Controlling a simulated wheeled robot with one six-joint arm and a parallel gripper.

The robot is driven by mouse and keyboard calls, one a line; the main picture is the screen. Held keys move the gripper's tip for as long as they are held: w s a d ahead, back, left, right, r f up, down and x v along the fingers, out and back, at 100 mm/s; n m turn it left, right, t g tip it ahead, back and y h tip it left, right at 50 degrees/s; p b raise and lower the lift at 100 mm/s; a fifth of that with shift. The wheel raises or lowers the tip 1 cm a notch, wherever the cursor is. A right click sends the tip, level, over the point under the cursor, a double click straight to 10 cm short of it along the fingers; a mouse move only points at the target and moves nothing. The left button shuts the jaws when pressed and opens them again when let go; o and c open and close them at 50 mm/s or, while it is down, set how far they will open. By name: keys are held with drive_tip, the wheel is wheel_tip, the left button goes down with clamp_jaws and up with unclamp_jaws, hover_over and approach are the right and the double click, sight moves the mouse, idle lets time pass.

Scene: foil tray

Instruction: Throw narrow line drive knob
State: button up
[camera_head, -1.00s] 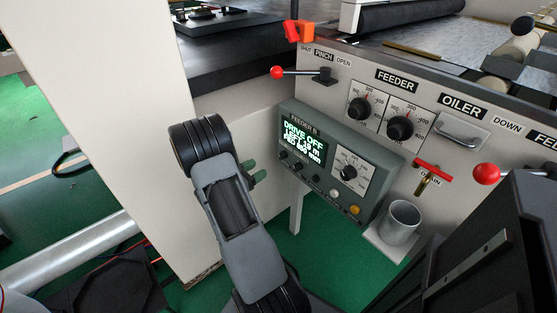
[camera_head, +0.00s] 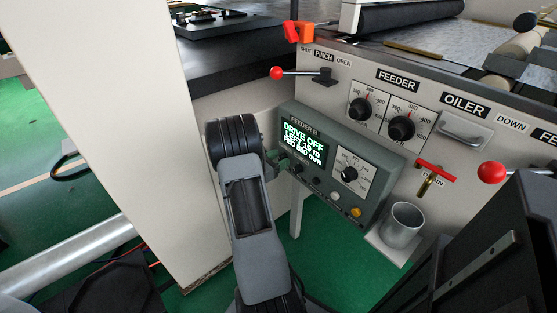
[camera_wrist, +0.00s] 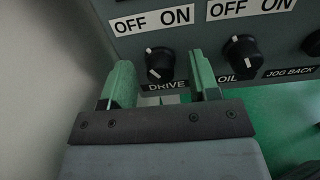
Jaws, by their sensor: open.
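The drive knob (camera_wrist: 160,62) is small, round and black, with a DRIVE label below it and OFF and ON above. Its white mark seems to point up and left, towards OFF. In the wrist view my gripper (camera_wrist: 163,82) is open, its two green fingers apart, one on each side of the knob's lower part. Nothing is held, and I cannot tell whether a finger touches the knob. In the head view my gripper (camera_head: 276,163) is at the left end of the FEEDER B box (camera_head: 376,152). The screen (camera_head: 303,146) reads DRIVE OFF.
An OIL knob (camera_wrist: 243,56) sits just right of the right finger, with JOG BACK beyond. A pale wall (camera_head: 115,110) stands left of my arm. A metal cup (camera_head: 402,226), a red-handled drain valve (camera_head: 435,172) and a red-ball lever (camera_head: 491,172) are at the right.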

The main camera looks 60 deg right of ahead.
drive_tip(key=shift+c, duration=0.2)
drive_tip(key=c, duration=0.9)
drive_tip(key=shift+f, duration=0.1)
drive_tip(key=m+b, duration=1.2)
drive_tip(key=b, duration=0.1)
drive_tip(key=shift+s+f+b, duration=0.1)
drive_tip(key=shift+s+b, duration=0.05)
drive_tip(key=shift+b, duration=0.15)
